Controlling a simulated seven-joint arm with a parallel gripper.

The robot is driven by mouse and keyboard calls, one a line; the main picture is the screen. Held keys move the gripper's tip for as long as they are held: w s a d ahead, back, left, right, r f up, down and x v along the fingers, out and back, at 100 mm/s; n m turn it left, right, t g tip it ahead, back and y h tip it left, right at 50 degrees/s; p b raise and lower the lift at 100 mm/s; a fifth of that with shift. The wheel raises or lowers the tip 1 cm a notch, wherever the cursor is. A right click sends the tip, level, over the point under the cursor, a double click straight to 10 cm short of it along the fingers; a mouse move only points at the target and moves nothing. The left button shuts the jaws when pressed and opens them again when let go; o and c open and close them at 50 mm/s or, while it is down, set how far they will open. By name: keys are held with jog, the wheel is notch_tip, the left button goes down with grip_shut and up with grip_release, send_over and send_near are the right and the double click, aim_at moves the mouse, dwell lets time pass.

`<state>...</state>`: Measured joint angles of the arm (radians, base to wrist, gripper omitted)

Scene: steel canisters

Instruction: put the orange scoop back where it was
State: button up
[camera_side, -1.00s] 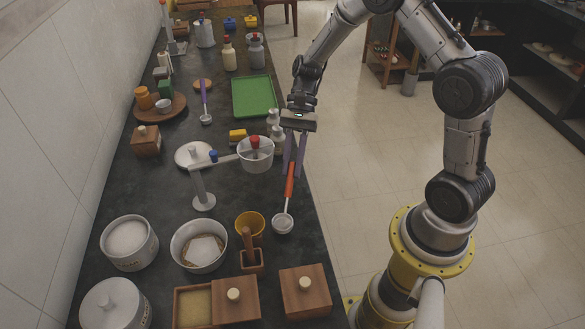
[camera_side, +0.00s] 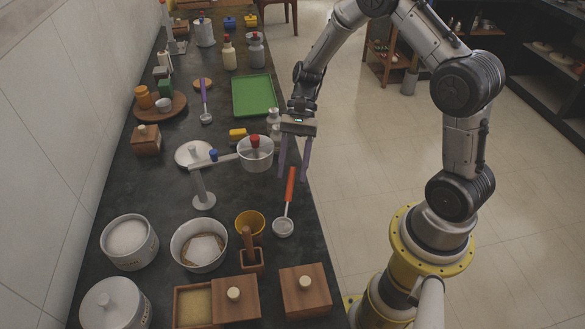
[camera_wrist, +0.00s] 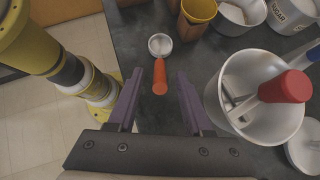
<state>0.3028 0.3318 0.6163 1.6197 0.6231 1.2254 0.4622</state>
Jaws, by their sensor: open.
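The orange-handled scoop (camera_side: 290,187) lies on the dark counter near its right edge, its steel bowl (camera_side: 283,227) toward the front. In the wrist view its orange handle (camera_wrist: 160,77) points toward my gripper, with the bowl at the far end. My gripper (camera_side: 294,178) is open and empty, with its purple fingers spread. The side view does not show clearly how far the fingertips are above the counter.
A lidded wooden box (camera_side: 305,290) is in front. A green tray (camera_side: 253,96) lies behind.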

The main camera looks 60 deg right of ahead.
jog(key=v, duration=1.1)
jog(key=s+a+r+n+t+h, duration=0.35)
jog(key=s+r+n+h, duration=0.2)
jog(key=s+r, duration=0.35)
jog(key=s+a+r+n+t+h, duration=0.1)
jog(key=s+r+n+t+h, duration=0.1)
jog(key=s+n+t, duration=0.3)
jog(key=s+n+h, duration=0.1)
jog(key=s+n, duration=0.2)
jog(key=s, duration=0.2)
jog(key=shift+s+a+r+t, duration=0.15)
jog(key=shift+s+r+t, duration=0.2)
jog(key=shift+r, duration=0.05)
